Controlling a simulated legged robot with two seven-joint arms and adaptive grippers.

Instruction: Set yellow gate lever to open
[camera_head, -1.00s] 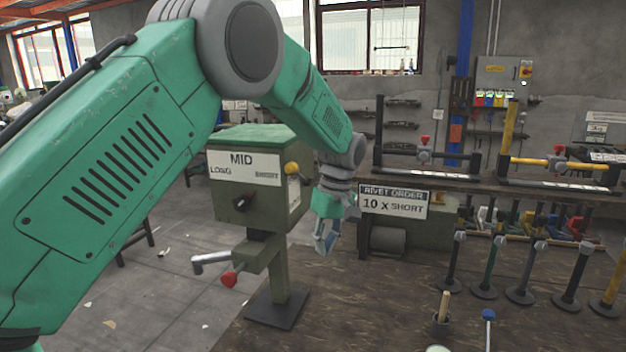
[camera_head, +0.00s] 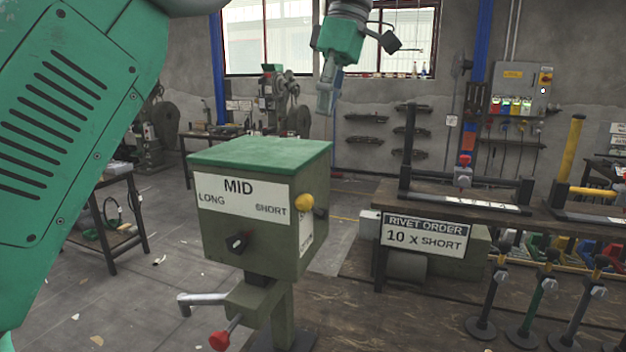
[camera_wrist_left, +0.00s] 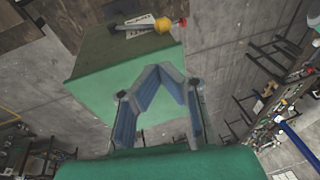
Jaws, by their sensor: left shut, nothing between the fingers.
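My left gripper (camera_head: 325,104) hangs fingers down, above and a little right of the green press box (camera_head: 240,218) marked MID, LONG and SHORT. Its fingertips (camera_wrist_left: 160,68) are together and hold nothing. A yellow ball knob (camera_head: 304,203) is on the box's right front edge, below the gripper and apart from it. In the left wrist view the knob (camera_wrist_left: 163,24) shows beyond the fingertips, past the box's green top (camera_wrist_left: 100,92). At the right edge of the head view is a yellow post (camera_head: 571,150) with a yellow bar (camera_head: 597,192) on a bench. My right gripper is not in view.
Below the box are a grey crank (camera_head: 203,298) and a red knob (camera_head: 219,340). A sign (camera_head: 425,235) reads RIVET ORDER 10 x SHORT. Several black-based upright levers (camera_head: 533,300) stand at the right.

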